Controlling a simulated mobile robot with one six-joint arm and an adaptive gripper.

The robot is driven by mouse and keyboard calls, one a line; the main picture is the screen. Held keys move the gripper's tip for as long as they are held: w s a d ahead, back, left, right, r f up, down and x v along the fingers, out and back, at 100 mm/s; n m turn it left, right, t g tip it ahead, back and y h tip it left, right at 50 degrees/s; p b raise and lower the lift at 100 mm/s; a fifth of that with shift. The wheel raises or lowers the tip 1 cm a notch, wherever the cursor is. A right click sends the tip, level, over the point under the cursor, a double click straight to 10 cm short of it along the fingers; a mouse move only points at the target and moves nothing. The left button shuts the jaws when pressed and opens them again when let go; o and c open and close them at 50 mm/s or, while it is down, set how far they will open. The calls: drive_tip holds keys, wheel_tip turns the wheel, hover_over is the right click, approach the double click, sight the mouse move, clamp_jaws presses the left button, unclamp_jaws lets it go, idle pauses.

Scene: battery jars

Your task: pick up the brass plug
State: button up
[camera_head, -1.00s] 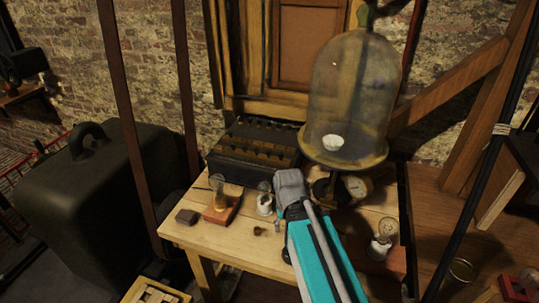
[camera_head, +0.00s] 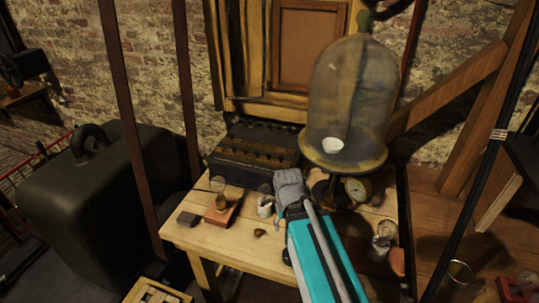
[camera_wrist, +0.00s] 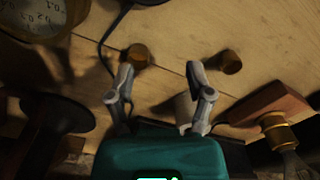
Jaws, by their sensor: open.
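Two small brass cylinders stand on the wooden table in the wrist view, a left one (camera_wrist: 138,56) and a right one (camera_wrist: 229,62). I cannot tell which is the plug. One small brass piece (camera_head: 260,233) shows in the head view, on the table left of my arm; the other is not clear there. My gripper (camera_wrist: 161,75) is open and empty, with bare table between its fingers. The left cylinder is just beyond the left fingertip, and the right one lies to the right of the right fingertip. In the head view my gripper (camera_head: 291,190) is over the table, fingertips unclear.
A glass bell jar (camera_head: 345,100) on a dark stand and a dial gauge (camera_head: 357,189) are right of my gripper. A bulb on a reddish block (camera_head: 222,214), a white holder (camera_head: 265,206) and a dark ribbed box (camera_head: 250,150) are left and behind. The front table area (camera_head: 225,240) is clear.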

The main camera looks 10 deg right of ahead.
wheel_tip(320, 180, up, 15)
drive_tip(key=p, duration=1.4)
wheel_tip(320, 180, up, 7)
drive_tip(key=m+p, duration=0.7)
drive_tip(key=m, duration=1.1)
hover_over(269, 158)
drive_tip(key=shift+w+d+m, duration=0.35)
drive_tip(key=shift+w+m, duration=0.15)
drive_tip(key=shift+w, duration=0.25)
drive_tip(key=shift+f, duration=0.2)
wheel_tip(269, 158, down, 8)
drive_tip(key=b, duration=0.8)
drive_tip(key=shift+f, duration=0.15)
drive_tip(key=shift+s+f+b, duration=0.1)
drive_tip(key=shift+f+b, duration=0.05)
drive_tip(key=shift+b, duration=0.2)
